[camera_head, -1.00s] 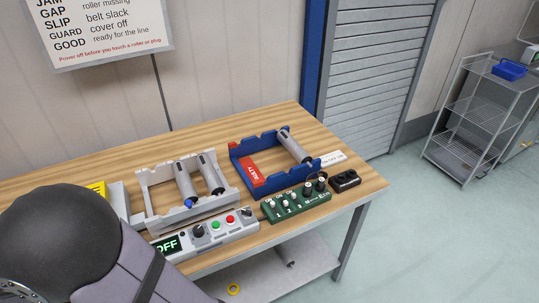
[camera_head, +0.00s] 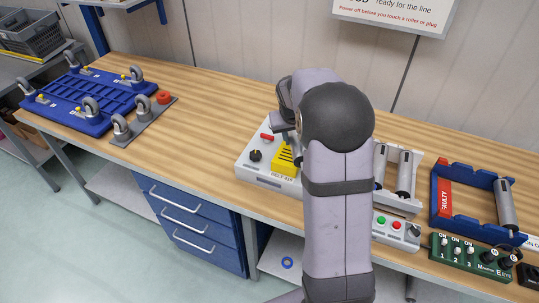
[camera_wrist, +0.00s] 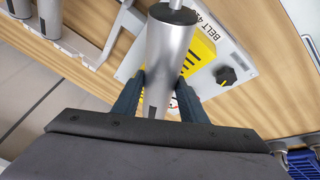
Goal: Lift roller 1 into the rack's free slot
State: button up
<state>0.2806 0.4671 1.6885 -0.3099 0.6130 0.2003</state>
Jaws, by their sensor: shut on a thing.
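My gripper (camera_wrist: 160,98) is shut on a silver roller (camera_wrist: 168,52) with a dark end cap, seen in the wrist view. I cannot read a number on it. The roller is above the white belt box (camera_wrist: 228,100) with its yellow striped panel. In the head view my arm hides most of the gripper and the held roller. The blue rack (camera_head: 460,226) at the right has a red FAULTY label and bears one grey roller (camera_head: 506,205) at its right side. The white frame (camera_head: 409,206) bears two rollers (camera_head: 380,163) (camera_head: 404,174); its left part is hidden.
A control box (camera_head: 397,229) and a green switch box (camera_head: 458,252) stand along the front edge. A blue caster tray (camera_head: 85,97) and a grey plate with a red knob (camera_head: 164,97) lie at the left. The wooden bench between tray and belt box is clear.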

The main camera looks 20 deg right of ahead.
jog(key=s+d+m+g+h+p, duration=0.15)
jog(key=s+d, duration=0.25)
jog(key=d, duration=1.2)
jog(key=s+d+m+t+y+p, duration=0.15)
jog(key=s+d, duration=0.25)
jog(key=d, duration=1.1)
jog(key=s+d+f+m, duration=0.1)
jog(key=s+d, duration=0.5)
jog(key=s, duration=0.3)
jog(key=s+d+f+g+h+p, duration=0.1)
jog(key=s+d, duration=0.6)
jog(key=s, duration=0.2)
jog(key=s+d+f+m+g+p, duration=0.1)
jog(key=s+d+f, duration=0.1)
jog(key=s+d, duration=0.4)
jog(key=s, duration=0.4)
jog(key=shift+d+m, duration=0.15)
jog(key=shift+m, duration=0.15)
jog(key=shift+f, duration=0.15)
jog(key=shift+f+b, duration=1.65)
jog(key=shift+f, duration=0.7)
jog(key=shift+f+b, duration=0.2)
jog(key=shift+b, duration=0.15)
